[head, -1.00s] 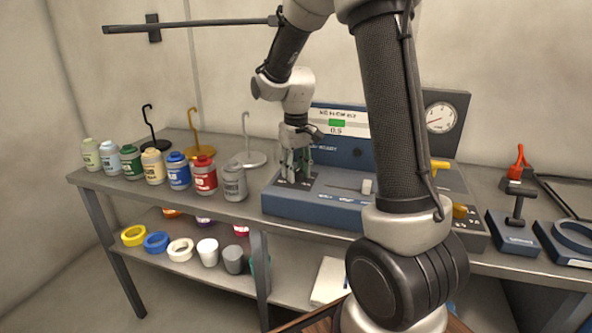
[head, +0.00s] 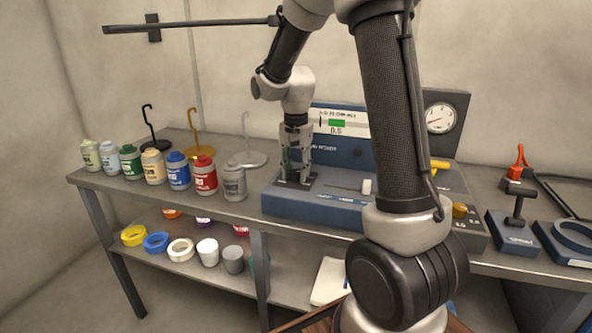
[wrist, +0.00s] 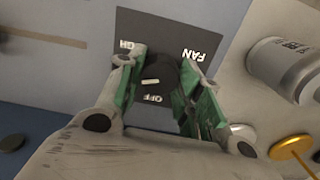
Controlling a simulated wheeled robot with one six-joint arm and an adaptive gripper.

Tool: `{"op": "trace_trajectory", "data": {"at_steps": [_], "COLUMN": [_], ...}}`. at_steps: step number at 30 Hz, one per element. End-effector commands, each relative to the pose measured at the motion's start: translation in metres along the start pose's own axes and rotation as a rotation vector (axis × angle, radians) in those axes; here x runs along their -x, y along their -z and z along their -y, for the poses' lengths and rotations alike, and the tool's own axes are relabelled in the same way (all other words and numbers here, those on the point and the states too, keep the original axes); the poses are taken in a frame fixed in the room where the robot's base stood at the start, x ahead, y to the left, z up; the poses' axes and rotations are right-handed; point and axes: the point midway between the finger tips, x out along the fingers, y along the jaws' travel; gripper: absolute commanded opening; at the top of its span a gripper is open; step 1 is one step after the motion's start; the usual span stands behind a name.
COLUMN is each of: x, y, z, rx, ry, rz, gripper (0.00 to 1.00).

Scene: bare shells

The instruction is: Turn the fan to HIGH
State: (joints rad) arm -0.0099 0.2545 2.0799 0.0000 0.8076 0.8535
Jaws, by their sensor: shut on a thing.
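The fan knob (wrist: 160,80) is black with a short pale mark and sits on a dark plate (wrist: 150,28) lettered FAN, OFF and a partly hidden word ending in GH. The pale mark lies nearly level across the picture, towards the left end of the knob. My gripper (wrist: 160,68) is shut on the knob, with one green-lined finger on each side of it. In the head view my gripper (head: 297,180) points down at the left end of the blue console (head: 318,209) and hides the knob there.
Several paint jars (head: 179,172) stand left of the console, the grey jar (head: 234,182) closest to my gripper. Hooked stands (head: 197,146) rise behind them. A gauge (head: 440,117) stands behind.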

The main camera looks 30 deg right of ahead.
Motion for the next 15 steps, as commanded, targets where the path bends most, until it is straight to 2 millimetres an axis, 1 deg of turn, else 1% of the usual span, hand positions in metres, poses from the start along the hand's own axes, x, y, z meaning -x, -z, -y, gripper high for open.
{"op": "trace_trajectory", "data": {"at_steps": [15], "x": [0.0005], "y": [0.0003], "z": [0.0004], "rx": [-0.486], "ry": [0.001], "rz": [-0.001], "gripper": [0.12]}}
